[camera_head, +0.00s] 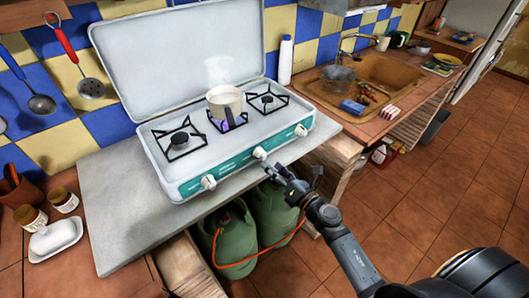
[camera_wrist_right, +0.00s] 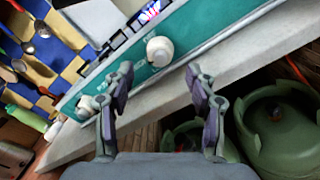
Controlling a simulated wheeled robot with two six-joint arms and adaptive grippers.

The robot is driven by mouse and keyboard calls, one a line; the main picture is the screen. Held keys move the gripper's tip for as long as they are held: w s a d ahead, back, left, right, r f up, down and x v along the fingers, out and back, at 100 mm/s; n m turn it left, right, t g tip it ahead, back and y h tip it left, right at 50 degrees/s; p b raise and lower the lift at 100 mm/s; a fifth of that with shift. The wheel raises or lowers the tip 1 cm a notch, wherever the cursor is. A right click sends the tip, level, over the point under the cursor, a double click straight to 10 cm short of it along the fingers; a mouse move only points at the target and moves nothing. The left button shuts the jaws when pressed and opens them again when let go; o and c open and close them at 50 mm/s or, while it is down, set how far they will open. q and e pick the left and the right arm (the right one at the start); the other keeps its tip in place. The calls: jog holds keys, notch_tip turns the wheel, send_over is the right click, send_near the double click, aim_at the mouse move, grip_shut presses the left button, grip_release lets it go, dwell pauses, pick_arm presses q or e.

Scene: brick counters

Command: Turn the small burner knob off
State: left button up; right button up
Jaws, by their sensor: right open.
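The white camping stove has a green front panel with three white knobs. The middle knob (camera_head: 260,153) lies between the left knob (camera_head: 208,182) and the right knob (camera_head: 301,130). A blue-purple flame shows under the pot (camera_head: 225,103) on the middle burner (camera_head: 228,123). My right gripper (camera_head: 275,170) is just in front of and below the middle knob, apart from it. In the wrist view, that knob (camera_wrist_right: 159,51) shows ahead of the gap between the open, empty fingers (camera_wrist_right: 158,82). Another knob (camera_wrist_right: 88,106) is at the left. My left gripper is out of view.
The grey slab's edge (camera_head: 130,230) runs below the stove front. Green gas bottles (camera_head: 228,240) with an orange hose stand underneath. A white butter dish (camera_head: 56,236) and jars are at the left; a sink (camera_head: 380,75) is at the right.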

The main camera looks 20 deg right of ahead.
aim_at(263, 156)
jog(key=x, duration=0.5)
jog(key=shift+p, duration=0.35)
jog(key=shift+w+a, duration=0.15)
jog(key=shift+w, duration=0.25)
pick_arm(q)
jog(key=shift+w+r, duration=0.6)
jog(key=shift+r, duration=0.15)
pick_arm(e)
jog(key=shift+f, duration=0.1)
jog(key=shift+c, duration=0.3)
jog(key=c, duration=1.1)
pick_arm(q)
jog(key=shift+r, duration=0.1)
